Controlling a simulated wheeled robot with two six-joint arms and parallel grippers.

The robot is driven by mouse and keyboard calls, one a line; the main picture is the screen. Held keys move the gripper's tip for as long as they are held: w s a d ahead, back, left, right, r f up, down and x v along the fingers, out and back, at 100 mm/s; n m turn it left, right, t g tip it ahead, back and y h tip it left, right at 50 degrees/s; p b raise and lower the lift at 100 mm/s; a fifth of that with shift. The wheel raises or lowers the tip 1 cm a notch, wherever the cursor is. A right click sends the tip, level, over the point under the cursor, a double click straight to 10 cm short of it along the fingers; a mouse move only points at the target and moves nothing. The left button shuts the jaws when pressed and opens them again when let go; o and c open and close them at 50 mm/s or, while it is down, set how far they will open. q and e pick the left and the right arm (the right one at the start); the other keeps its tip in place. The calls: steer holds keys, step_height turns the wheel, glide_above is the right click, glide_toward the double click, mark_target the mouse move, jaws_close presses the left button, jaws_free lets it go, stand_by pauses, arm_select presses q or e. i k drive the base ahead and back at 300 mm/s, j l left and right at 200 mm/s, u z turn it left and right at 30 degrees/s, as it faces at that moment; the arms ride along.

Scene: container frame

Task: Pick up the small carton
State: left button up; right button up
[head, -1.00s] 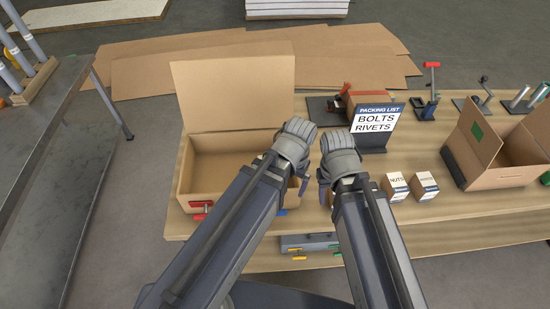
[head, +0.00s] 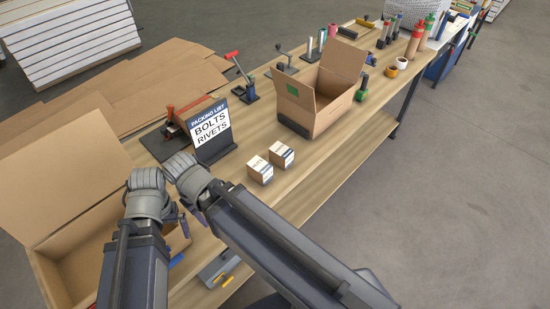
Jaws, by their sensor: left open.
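Two small cartons, pale brown with white labels and dark bands, stand side by side on the wooden bench. The nearer small carton (head: 260,170) is left of the other small carton (head: 281,154). My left gripper (head: 178,222) is at the lower left, beside the large open box, open and well apart from both cartons; its wrist hides part of it. My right gripper (head: 190,190) is next to it, left of the cartons and apart from them. Its fingers are mostly hidden, so its opening cannot be told.
A large open cardboard box (head: 60,255) is at the left. A packing list sign (head: 211,131) stands behind my grippers. A mid-sized open box (head: 330,108) stands beyond the cartons. Clamps and bottles line the far bench. Bare bench top (head: 330,150) lies right of the cartons.

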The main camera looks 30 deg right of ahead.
mark_target(282, 156)
steer(key=k+l+z, duration=0.1)
steer(key=k, duration=0.3)
steer(key=k+l+z, duration=0.1)
steer(key=l+z, duration=0.65)
steer(key=l, duration=0.15)
steer(key=l+z, duration=0.35)
steer(key=l, duration=0.15)
